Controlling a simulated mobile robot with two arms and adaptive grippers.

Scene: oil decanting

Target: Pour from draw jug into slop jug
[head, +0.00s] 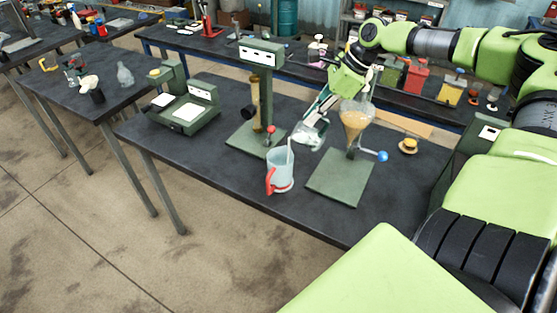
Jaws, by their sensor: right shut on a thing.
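My right gripper (328,105) reaches down from the upper right and is shut on a pale, clear jug (308,134), which looks like the draw jug. This jug is tilted, its lower end toward the left, above the bench. A pale jug with a red handle and red base (281,170), likely the slop jug, stands upright on the bench, below and left of the held jug. The two appear apart. I cannot make out any stream or the liquid level in either jug. My left gripper is not in view.
A glass funnel with amber liquid (354,121) stands over a green base plate (340,180), its blue-knobbed valve (382,156) at right. A green stand with an amber column (255,103) is left of the jugs. The dark bench (225,180) is clear in front.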

